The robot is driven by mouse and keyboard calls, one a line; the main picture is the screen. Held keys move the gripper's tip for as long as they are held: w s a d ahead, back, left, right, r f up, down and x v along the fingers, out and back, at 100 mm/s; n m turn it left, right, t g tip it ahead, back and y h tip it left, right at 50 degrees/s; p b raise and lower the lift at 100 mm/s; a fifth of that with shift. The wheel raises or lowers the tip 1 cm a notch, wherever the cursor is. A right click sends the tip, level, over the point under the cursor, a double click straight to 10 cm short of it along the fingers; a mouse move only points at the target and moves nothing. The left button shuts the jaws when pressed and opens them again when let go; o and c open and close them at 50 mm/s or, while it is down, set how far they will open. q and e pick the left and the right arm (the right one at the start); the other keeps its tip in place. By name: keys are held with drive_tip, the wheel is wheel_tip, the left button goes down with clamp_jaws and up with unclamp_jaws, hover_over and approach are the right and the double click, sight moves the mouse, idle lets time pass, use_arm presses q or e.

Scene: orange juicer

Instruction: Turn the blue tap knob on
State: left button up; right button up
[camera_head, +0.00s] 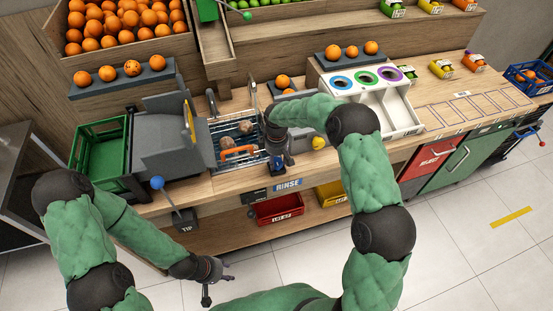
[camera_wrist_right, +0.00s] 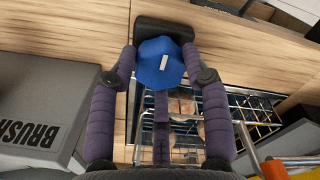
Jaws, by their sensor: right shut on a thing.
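The blue tap knob (camera_wrist_right: 160,64) has a pale rectangular mark on its face and sits in front of a black mount (camera_wrist_right: 165,28) in the right wrist view. My right gripper (camera_wrist_right: 161,58) is shut on the knob, with a purple-grey finger on each side and another finger below it. In the head view my right gripper (camera_head: 279,154) is at the right side of the rinse basin, and the knob is mostly hidden by the hand. My left gripper (camera_head: 218,284) is open and empty, low in front of the counter.
A blue-ended lever (camera_head: 158,183) sticks up at the front left. Floor in front is clear.

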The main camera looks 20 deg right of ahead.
sight(276, 161)
idle(0.4)
drive_tip(key=o, duration=1.1)
drive_tip(key=shift+o, duration=0.2)
wheel_tip(276, 161, up, 12)
